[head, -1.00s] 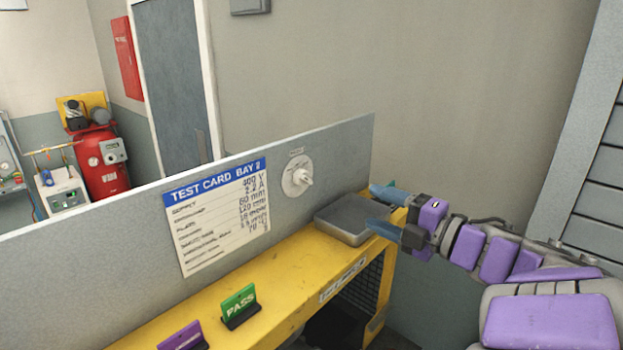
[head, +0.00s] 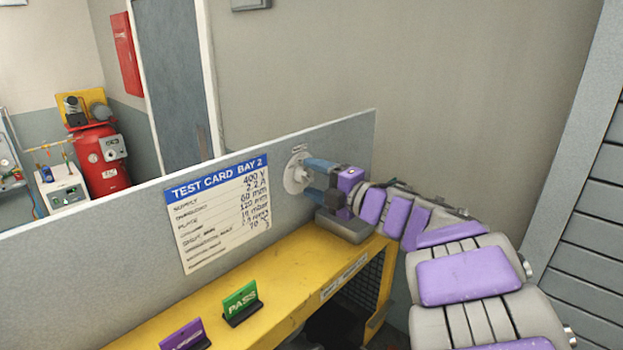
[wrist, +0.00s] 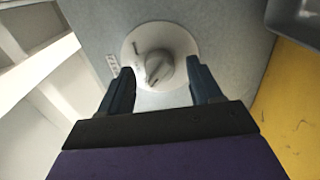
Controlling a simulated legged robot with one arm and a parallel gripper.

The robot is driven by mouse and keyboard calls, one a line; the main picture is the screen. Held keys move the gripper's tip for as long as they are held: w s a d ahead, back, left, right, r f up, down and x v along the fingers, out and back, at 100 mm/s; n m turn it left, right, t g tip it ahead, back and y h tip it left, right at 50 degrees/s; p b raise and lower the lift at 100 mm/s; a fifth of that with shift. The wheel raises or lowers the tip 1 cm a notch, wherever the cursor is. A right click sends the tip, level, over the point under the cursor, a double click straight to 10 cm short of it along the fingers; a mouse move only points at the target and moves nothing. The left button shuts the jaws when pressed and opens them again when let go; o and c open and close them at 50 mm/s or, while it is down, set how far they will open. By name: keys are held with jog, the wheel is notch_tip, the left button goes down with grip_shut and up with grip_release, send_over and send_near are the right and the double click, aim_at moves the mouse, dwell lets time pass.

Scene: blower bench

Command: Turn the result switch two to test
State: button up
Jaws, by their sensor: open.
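The result switch (head: 294,173) is a white round dial on the grey panel, right of the test card. In the wrist view its knob (wrist: 158,68) is a grey-white pointer on a white disc (wrist: 184,42) with dark marks. My gripper (wrist: 160,84) is open, with one blue finger on each side of the knob; whether they touch it is not clear, but gaps show. In the head view my gripper (head: 308,180) is at the dial and hides part of it. The small label above the dial is too blurred to read.
A grey tray (head: 345,226) sits on the yellow bench (head: 285,285) just below my gripper. The test card (head: 222,210) hangs on the panel. A green PASS sign (head: 240,302) and a purple sign (head: 184,337) stand on the bench. A red tank (head: 102,160) is far left.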

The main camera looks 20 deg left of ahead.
jog(key=shift+w+a, duration=0.2)
jog(key=shift+a, duration=0.35)
jog(key=shift+f, duration=0.1)
jog(key=c, duration=1)
jog(key=shift+c, duration=0.2)
